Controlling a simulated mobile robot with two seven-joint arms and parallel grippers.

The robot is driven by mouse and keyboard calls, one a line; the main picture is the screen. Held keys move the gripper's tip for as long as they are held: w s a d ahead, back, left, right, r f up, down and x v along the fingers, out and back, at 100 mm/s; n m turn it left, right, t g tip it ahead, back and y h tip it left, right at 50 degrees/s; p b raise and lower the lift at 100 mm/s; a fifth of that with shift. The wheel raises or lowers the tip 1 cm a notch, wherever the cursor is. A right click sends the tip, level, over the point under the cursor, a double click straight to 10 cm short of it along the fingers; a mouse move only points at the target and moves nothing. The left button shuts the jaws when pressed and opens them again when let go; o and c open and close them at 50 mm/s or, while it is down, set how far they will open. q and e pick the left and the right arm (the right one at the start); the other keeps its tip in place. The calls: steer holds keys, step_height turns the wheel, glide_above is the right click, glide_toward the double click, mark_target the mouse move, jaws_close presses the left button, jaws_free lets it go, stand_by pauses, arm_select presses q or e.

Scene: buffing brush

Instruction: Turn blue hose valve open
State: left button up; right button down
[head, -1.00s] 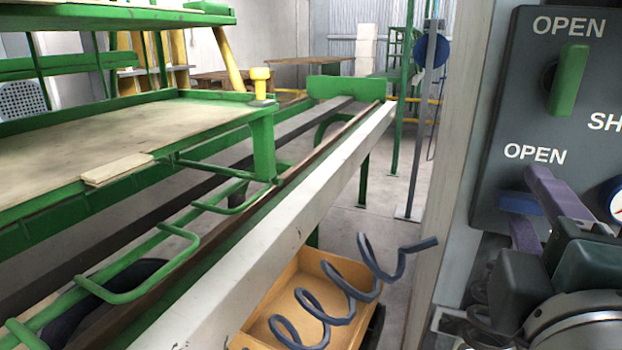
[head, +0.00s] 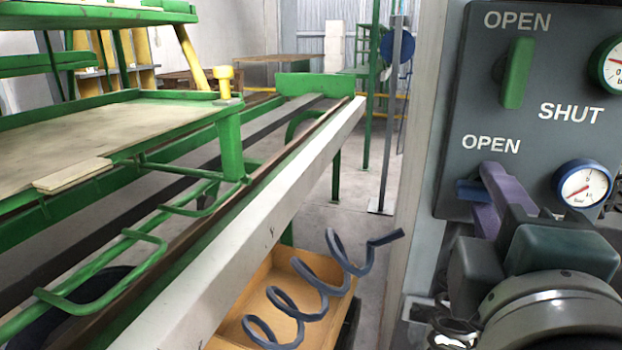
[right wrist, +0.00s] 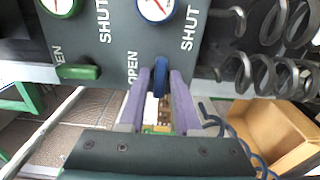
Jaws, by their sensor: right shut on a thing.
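The blue valve handle (head: 470,189) is on the dark grey panel, below the lower OPEN label. It lies level, at a right angle to the upright green handle. My right gripper (head: 487,192) reaches it from the lower right and partly hides it. In the right wrist view the blue handle (right wrist: 160,76) stands between the two purple fingers of my gripper (right wrist: 161,84), which is shut on it. My left gripper is not in view.
The green handle (head: 517,74) points up toward the upper OPEN label. A blue-rimmed gauge (head: 582,188) sits right of my gripper. A dark coiled hose (head: 318,300) hangs over a wooden box (head: 270,283). A green-framed bench (head: 130,130) and a long rail stand left.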

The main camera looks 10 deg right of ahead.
steer(key=shift+n+p, duration=6.25)
steer(key=shift+n, duration=2.55)
steer(key=c, duration=0.8)
jaws_free()
steer(key=shift+c, duration=0.2)
